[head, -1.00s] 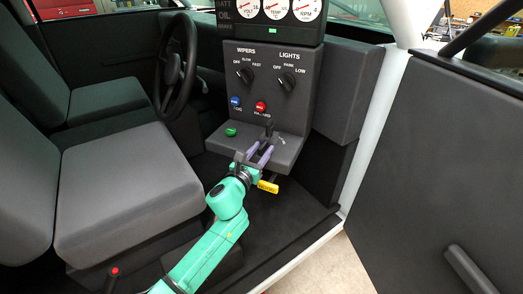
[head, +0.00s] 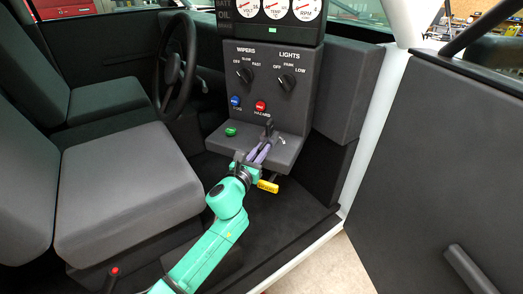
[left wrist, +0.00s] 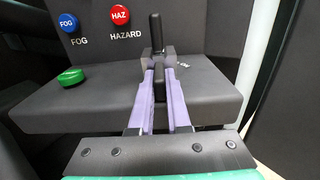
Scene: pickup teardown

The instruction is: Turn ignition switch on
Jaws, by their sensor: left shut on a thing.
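A black upright switch lever (head: 268,127) stands on the ledge of the grey control panel (head: 265,55); I take it for the ignition switch, though its label is too small to read. It also shows in the left wrist view (left wrist: 155,36), rising beyond the fingertips. My left gripper (head: 263,148) reaches it from the front, low over the ledge. In the left wrist view its purple fingers (left wrist: 159,78) are shut on the black switch, one on each side. The fingers hide part of the switch's lower body. My right gripper is not in view.
A green knob (head: 231,132) sits left on the ledge. Blue FOG (head: 235,101) and red HAZARD (head: 260,106) buttons and the wiper and lights knobs are above. A yellow tag (head: 268,186) hangs below the ledge. The seat (head: 125,185) is left, the open door (head: 440,180) right.

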